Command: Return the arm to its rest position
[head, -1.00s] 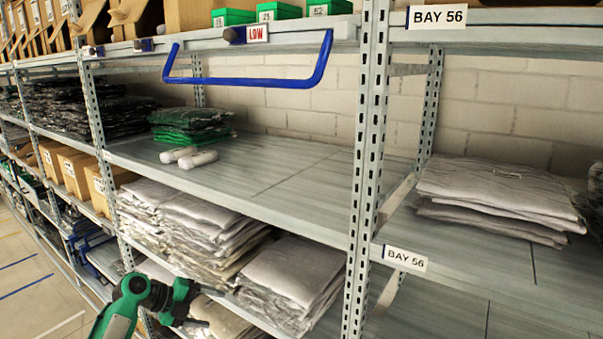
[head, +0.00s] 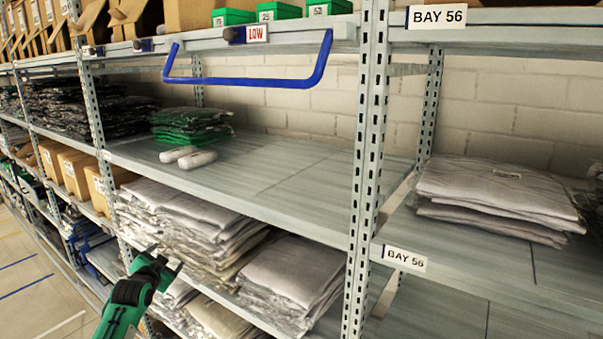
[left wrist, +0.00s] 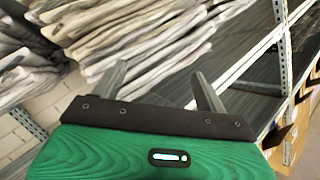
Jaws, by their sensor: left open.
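My left arm, green and black, comes in from the lower left in the head view. Its gripper (head: 166,264) is in front of the shelf rack, near the lower stacks of bagged grey garments (head: 190,222). In the left wrist view the two grey fingers of the left gripper (left wrist: 163,85) are spread apart with nothing between them. Grey garment stacks (left wrist: 130,35) lie beyond the fingers there. My right gripper is in neither view.
The steel rack's upright (head: 368,150) stands right of my left arm. The middle shelf (head: 290,185) is mostly bare, with green bagged garments (head: 190,125) and two white rolls (head: 188,157) on it. A blue bar (head: 250,80) hangs above. Floor shows at far left.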

